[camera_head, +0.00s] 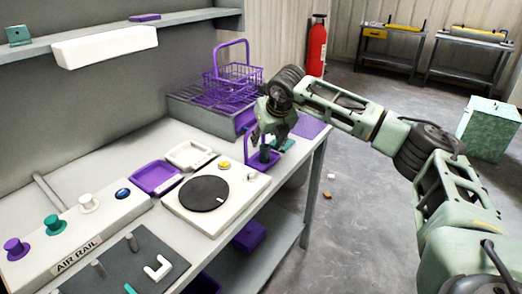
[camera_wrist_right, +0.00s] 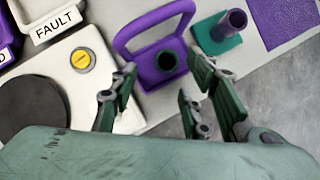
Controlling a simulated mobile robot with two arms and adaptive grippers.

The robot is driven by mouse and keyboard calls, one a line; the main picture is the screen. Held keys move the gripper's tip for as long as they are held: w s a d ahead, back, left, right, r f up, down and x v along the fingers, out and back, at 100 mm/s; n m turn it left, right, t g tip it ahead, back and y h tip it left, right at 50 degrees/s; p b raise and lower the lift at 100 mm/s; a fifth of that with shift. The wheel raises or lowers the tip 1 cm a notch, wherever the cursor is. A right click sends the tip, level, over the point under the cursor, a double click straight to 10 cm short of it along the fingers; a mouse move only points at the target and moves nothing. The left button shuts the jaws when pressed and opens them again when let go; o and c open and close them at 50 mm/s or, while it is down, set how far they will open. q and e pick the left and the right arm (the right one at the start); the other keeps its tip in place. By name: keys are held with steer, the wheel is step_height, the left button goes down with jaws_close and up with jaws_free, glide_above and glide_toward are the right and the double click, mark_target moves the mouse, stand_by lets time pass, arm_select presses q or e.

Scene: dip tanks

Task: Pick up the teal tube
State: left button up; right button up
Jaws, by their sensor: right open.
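The teal tube (camera_head: 265,154) is dark green and stands upright in a purple holder (camera_head: 250,154) with a tall loop handle, at the right end of the bench. In the right wrist view I look down on the round open top of the teal tube (camera_wrist_right: 168,61) inside the purple holder (camera_wrist_right: 138,37). My right gripper (camera_head: 268,138) is above the holder, fingers pointing down. Its fingers (camera_wrist_right: 163,88) are spread and empty, with the tube beyond and between them. My left gripper is in neither view.
A purple tube (camera_wrist_right: 236,20) on a teal base (camera_wrist_right: 215,38) stands beside the holder. A white unit with a dark disc (camera_head: 204,193) and yellow button is to the left. A purple wire basket (camera_head: 235,76) stands behind. The bench's right edge is close.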

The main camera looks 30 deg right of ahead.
mark_target(266, 144)
steer(key=f, duration=0.2)
steer(key=f+b, duration=0.1)
steer(key=shift+w+d, duration=0.3)
steer(key=shift+w, duration=0.05)
steer(key=b+x, duration=0.1)
steer(key=x, duration=0.1)
steer(key=shift+w+d+f, duration=0.15)
steer(key=shift+w+f, duration=0.05)
steer(key=shift+w, duration=0.05)
steer(key=shift+w+f, duration=0.15)
steer(key=shift+w, duration=0.05)
steer(key=c, duration=0.7)
steer(key=shift+c, duration=1.1)
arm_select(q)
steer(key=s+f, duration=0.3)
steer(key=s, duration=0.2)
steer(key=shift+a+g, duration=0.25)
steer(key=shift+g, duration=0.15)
arm_select(e)
jaws_close()
